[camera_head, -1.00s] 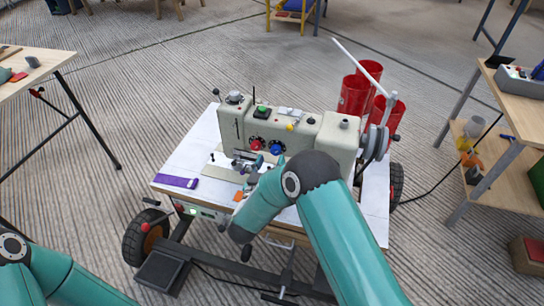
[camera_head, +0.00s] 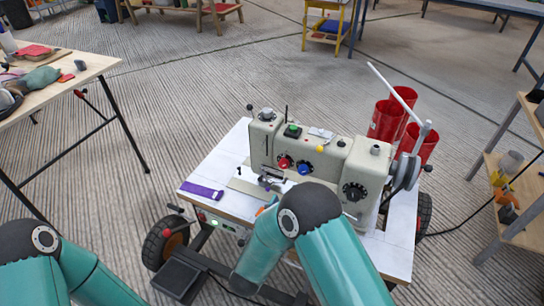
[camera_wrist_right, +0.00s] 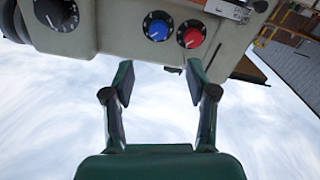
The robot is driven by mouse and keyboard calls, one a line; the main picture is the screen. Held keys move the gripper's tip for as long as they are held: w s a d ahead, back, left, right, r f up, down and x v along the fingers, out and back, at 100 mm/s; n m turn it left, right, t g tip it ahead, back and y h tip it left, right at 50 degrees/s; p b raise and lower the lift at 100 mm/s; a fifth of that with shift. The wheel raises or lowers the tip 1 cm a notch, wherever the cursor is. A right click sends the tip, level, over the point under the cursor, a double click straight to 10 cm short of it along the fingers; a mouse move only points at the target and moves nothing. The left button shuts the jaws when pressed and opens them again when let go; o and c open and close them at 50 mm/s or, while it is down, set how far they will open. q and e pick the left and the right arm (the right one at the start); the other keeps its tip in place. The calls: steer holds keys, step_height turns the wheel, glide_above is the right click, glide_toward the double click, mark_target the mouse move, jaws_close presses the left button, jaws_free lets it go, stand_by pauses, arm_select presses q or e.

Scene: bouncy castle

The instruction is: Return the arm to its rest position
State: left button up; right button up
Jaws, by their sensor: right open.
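My right arm (camera_head: 330,250) bends at its dark elbow joint in front of the cream sewing-type machine (camera_head: 335,160). Its forearm points down and left over the cart's front edge, and its gripper is hidden in the head view. In the right wrist view my right gripper (camera_wrist_right: 160,80) is open, with nothing between its fingers. The machine's front, with a blue knob (camera_wrist_right: 157,28) and a red knob (camera_wrist_right: 190,36), lies just beyond the fingertips. My left arm (camera_head: 75,275) is folded at the bottom left. Its gripper is outside the view.
The machine stands on a wheeled white-topped cart (camera_head: 400,240) with a purple strip (camera_head: 202,191) at its left. Red cylinders (camera_head: 386,120) stand behind it. A wooden table (camera_head: 100,68) is at the left and shelving (camera_head: 525,185) at the right.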

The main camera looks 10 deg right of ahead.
steer(key=s+f+g+y, duration=0.1)
steer(key=f+g+y, duration=0.1)
steer(key=f, duration=0.3)
steer(key=s+d+f+g+y, duration=0.1)
steer(key=s+f+g+y, duration=0.1)
steer(key=f+y, duration=0.2)
steer(key=s+f+n+g+y, duration=0.1)
steer(key=s+f+g+y, duration=0.1)
steer(key=f, duration=0.5)
steer(key=shift+s+d+y, duration=0.25)
steer(key=shift+d+y, duration=0.15)
steer(key=shift+y, duration=0.1)
steer(key=s+a+f+g+y, duration=0.1)
steer(key=s+f+g+y, duration=0.2)
steer(key=s, duration=0.7)
steer(key=s+f+g+y, duration=0.15)
steer(key=s+g, duration=0.35)
steer(key=s, duration=0.5)
step_height(320, 180, up, 24)
steer(key=p, duration=2.3)
steer(key=shift+a+n+p, duration=0.25)
steer(key=shift+n+p, duration=0.1)
steer(key=shift+n, duration=0.05)
steer(key=shift+f+y, duration=0.2)
steer(key=shift+y, duration=0.05)
